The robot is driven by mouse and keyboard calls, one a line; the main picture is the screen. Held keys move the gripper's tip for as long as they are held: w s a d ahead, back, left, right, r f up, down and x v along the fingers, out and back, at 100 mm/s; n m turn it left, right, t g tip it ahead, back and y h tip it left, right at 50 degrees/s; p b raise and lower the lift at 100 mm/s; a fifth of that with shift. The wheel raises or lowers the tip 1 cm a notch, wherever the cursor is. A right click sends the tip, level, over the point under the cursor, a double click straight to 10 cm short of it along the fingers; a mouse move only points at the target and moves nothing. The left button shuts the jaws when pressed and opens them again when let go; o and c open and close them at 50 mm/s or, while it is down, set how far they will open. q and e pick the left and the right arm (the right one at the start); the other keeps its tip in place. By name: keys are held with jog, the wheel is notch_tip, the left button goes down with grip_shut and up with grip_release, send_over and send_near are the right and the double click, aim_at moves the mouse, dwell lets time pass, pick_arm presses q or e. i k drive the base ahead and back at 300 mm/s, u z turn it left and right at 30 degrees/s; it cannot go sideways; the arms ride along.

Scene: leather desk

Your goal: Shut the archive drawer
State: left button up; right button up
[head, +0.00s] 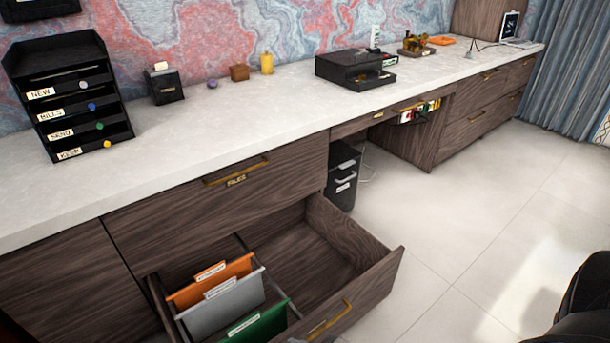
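The lower drawer (343,237) stands pulled far out from the cabinet under the counter. It has dark wood walls and a brass handle (330,319) on its front. A small brass label by the handle is too slanted to read, so I cannot confirm it says archive. Inside, on the left side, hang an orange folder (212,281), a grey folder (225,305) and a green folder (259,327). The right part of the drawer looks empty. The drawer's near left end is cut off by the picture edge. Neither of my grippers is in view.
The closed drawer labelled FILES (225,190) is above it. The white counter (240,112) carries a black letter tray (67,98) and a black printer (352,68). A dark rounded object (585,300) is at the lower right. The floor (440,235) right of the drawer is clear.

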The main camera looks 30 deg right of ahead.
aim_at(333, 272)
jog(key=z, duration=1.1)
jog(key=k, duration=0.4)
jog(key=u, duration=0.85)
jog(key=i, duration=0.85)
jog(key=z, duration=0.6)
